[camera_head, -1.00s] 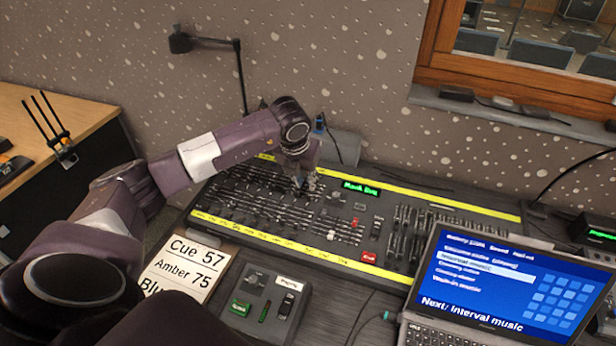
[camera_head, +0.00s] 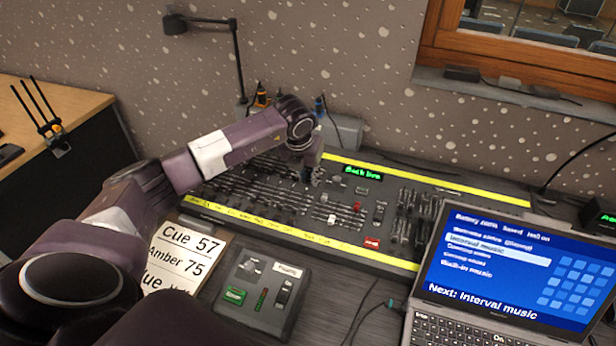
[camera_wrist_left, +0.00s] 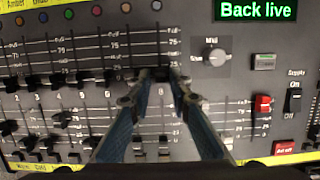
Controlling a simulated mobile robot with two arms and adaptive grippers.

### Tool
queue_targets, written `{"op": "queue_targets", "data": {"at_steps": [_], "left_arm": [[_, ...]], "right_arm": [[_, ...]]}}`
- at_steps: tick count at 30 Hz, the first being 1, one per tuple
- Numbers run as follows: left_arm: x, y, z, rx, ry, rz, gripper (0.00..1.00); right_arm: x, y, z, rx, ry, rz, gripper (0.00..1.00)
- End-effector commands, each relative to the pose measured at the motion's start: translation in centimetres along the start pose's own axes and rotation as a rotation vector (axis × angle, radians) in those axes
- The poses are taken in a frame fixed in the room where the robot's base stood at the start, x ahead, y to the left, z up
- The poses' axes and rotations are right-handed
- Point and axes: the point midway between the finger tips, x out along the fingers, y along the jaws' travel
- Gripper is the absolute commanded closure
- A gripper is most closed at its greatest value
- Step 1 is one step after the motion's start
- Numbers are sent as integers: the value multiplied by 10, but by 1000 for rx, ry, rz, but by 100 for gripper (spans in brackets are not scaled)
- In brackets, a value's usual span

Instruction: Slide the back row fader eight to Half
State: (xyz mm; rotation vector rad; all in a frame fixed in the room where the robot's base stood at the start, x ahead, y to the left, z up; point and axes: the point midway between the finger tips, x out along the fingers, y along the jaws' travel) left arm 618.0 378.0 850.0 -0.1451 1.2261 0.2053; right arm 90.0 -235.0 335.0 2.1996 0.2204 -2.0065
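The lighting desk (camera_head: 268,222) has a back row and a front row of faders. My left gripper (camera_head: 308,180) is down at the back row in the head view. In the left wrist view its two fingertips (camera_wrist_left: 160,76) stand on either side of the back row column marked 8. A dark cap, fader eight (camera_wrist_left: 161,73), seems to be between them, near the low end of its scale; the fingers partly hide it. I cannot tell whether the fingers press on it. My right gripper is not in view.
Neighbouring back row caps (camera_wrist_left: 84,80) sit close to the left. A grey knob (camera_wrist_left: 214,56) is to the right, below the green "Back live" display (camera_wrist_left: 256,10). A laptop (camera_head: 505,270), a small control box (camera_head: 262,290) and a cue card (camera_head: 180,255) surround the desk.

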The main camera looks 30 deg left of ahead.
Motion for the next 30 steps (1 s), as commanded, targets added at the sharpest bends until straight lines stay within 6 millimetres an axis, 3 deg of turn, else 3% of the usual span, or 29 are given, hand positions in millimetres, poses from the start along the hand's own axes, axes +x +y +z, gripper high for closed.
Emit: {"op": "queue_targets", "data": {"at_steps": [3,8,30], "left_arm": [[0,0,0,0,0,0,83],[0,0,0,0,0,0,100],[8,0,26,0,0,0,100]], "right_arm": [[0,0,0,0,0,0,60],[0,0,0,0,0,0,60],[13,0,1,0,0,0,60]]}}
